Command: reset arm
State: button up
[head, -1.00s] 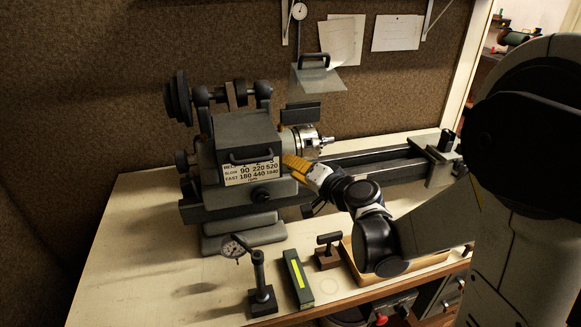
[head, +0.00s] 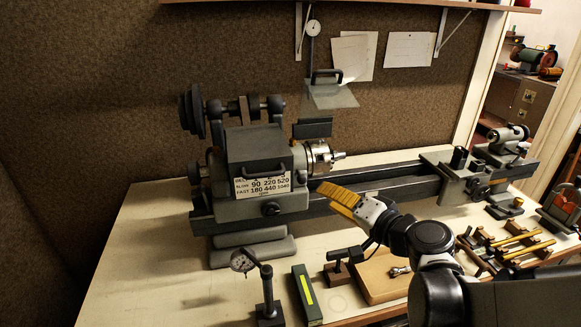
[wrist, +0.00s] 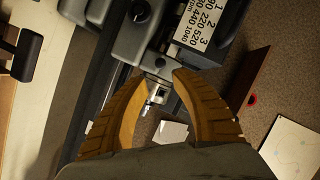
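My gripper (head: 328,192) has yellow ribbed fingers. In the head view it is in front of the lathe bed, below and slightly right of the chuck (head: 320,156). In the wrist view the two fingers (wrist: 158,82) stand apart with nothing between them, so my gripper is open and empty. The chuck (wrist: 155,65) shows beyond the gap. The small lathe (head: 255,150) has a speed plate on its headstock. My arm enters from the lower right and covers part of the bench.
A wooden tray (head: 378,285) with a small metal part, a green box (head: 307,296) and a dial gauge stand (head: 268,290) are near the bench's front. Several tools lie at the right near the tailstock (head: 500,145). A clear guard (head: 332,95) stands above the chuck. The bench's left end is clear.

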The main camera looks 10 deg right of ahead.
jog(key=s+a+f+n+g, duration=0.4)
jog(key=s+a+g, duration=0.1)
jog(key=s+a, duration=0.15)
jog(key=s+d+f+n+g+h, duration=0.1)
jog(key=s+d+n+g+h, duration=0.1)
jog(key=s, duration=0.8)
jog(key=d+n+h, duration=0.1)
jog(key=h, duration=0.1)
jog(key=shift+n+g+h, duration=0.3)
jog(key=shift+n+h, duration=0.1)
jog(key=shift+s+f, duration=0.1)
